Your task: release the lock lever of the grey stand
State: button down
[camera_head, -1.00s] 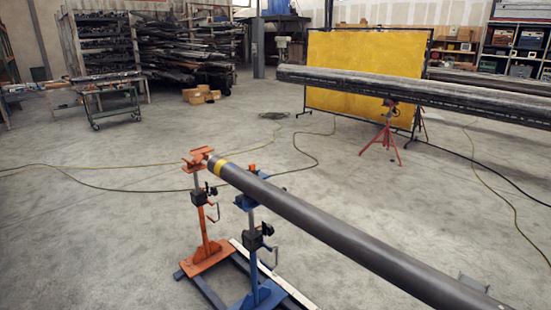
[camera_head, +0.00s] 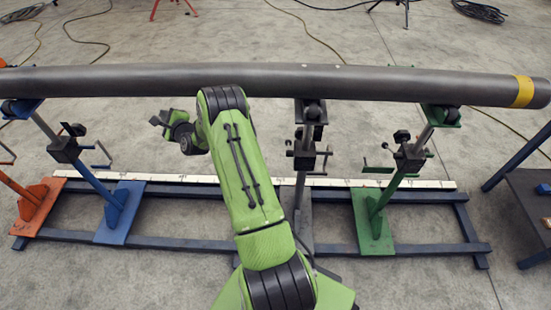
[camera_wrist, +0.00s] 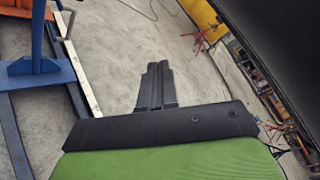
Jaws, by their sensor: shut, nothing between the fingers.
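The grey stand (camera_head: 299,194) stands upright under the pipe (camera_head: 400,84), just right of my arm in the head view. Its dark clamp block (camera_head: 303,159) sits mid-post, with small dark handle parts around it; I cannot tell which is the lock lever or how it is set. My gripper (camera_head: 158,121) is left of my arm, between the blue stand and the grey stand, and apart from both. In the wrist view my gripper's fingers (camera_wrist: 155,84) are together and empty, above bare floor. The grey stand does not show clearly in the wrist view.
The blue stand (camera_head: 122,205) and orange stand (camera_head: 32,211) are on the left, the green stand (camera_head: 374,220) on the right. All share a dark base frame (camera_head: 335,248) with a white strip (camera_head: 345,183). A dark table (camera_head: 530,210) is at far right.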

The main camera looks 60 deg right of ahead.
jog(key=s+d+f+m+g+h+b, duration=0.1)
jog(key=s+d+f+m+h, duration=0.2)
jog(key=s+d+f+m, duration=0.3)
jog(key=s+d+f+m+g+h, duration=0.1)
jog(key=s+d+f+m+h, duration=0.3)
jog(key=f, duration=0.4)
jog(key=s+d+f+m+g+h+b, duration=0.1)
jog(key=s+d+f+m+g+h, duration=0.1)
jog(key=s+f+m+g+h, duration=0.4)
jog(key=s+f+m+g, duration=0.2)
jog(key=s+f+m, duration=0.3)
jog(key=s, duration=0.2)
jog(key=s+f+m+g, duration=0.3)
jog(key=s+f+m, duration=0.3)
jog(key=s, duration=0.2)
jog(key=shift+d+b, duration=0.2)
jog(key=shift+b, duration=0.1)
jog(key=shift+s, duration=0.1)
jog(key=d+r+b, duration=0.3)
jog(key=d, duration=0.9)
jog(key=shift+w+d, duration=0.4)
jog(key=shift+r, duration=0.3)
